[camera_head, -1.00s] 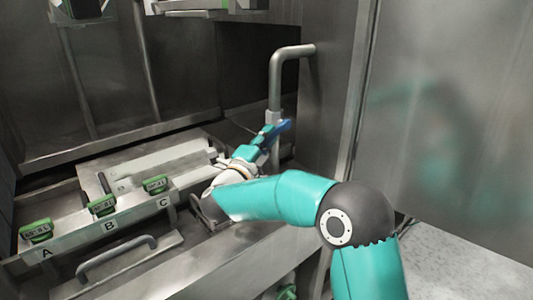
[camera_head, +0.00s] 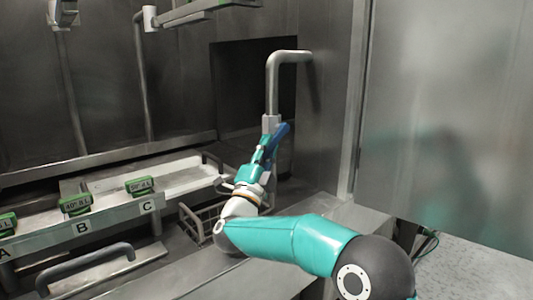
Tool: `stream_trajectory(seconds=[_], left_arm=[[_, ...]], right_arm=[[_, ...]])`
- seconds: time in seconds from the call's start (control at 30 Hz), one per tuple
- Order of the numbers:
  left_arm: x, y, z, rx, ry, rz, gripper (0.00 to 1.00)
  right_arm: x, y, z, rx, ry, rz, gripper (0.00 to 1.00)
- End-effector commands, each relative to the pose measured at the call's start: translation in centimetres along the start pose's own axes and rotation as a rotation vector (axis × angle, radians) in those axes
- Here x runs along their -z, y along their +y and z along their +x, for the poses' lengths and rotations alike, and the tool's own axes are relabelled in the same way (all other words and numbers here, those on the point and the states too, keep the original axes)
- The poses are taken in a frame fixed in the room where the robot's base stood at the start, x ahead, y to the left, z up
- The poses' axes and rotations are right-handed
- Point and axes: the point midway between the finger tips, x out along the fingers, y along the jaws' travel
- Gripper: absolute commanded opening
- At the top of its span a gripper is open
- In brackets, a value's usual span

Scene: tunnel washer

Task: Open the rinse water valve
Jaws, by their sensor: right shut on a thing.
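The rinse water valve sits on a grey vertical pipe (camera_head: 273,85) that bends right into the steel wall. Its blue lever (camera_head: 281,131) stands steeply, tilted a little to the right, close beside the pipe. My right gripper (camera_head: 267,149) is shut on the blue lever. The gripper and my teal wrist hide the lever's lower part and most of the valve body. My left gripper is not in view.
Below left is a tray with green-tagged compartments marked A, B (camera_head: 75,206) and C (camera_head: 139,187). A grey handle (camera_head: 86,263) lies in front of it. A wire basket (camera_head: 201,224) stands near my right wrist. A steel panel (camera_head: 450,110) fills the right side.

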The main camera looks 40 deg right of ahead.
Motion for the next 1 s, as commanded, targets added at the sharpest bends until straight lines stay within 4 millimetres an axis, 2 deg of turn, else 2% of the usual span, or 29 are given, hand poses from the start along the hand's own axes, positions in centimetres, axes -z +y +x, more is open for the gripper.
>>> stream_trajectory(seconds=[0.2, 0.23, 0.37, 0.77, 0.87, 1.0], left_arm=[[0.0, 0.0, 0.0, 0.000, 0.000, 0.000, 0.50], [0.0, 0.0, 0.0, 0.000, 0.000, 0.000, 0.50], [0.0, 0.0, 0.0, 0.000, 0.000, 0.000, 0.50], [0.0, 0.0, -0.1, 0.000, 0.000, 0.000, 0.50], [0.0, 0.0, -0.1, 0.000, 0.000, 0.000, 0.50], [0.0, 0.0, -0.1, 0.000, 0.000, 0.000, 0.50]], right_arm=[[-0.3, 0.4, -0.3, -0.009, -0.007, -0.004, 0.00], [-0.3, 0.4, -0.3, -0.009, -0.007, -0.004, 0.27], [-0.2, 0.3, -0.2, -0.007, -0.006, -0.003, 0.48], [-0.2, 0.2, -0.6, -0.004, -0.004, -0.001, 0.48], [-0.3, 0.3, -1.6, -0.006, -0.008, -0.002, 0.48], [0.0, -1.1, -3.6, -0.004, -0.008, 0.001, 0.48]])
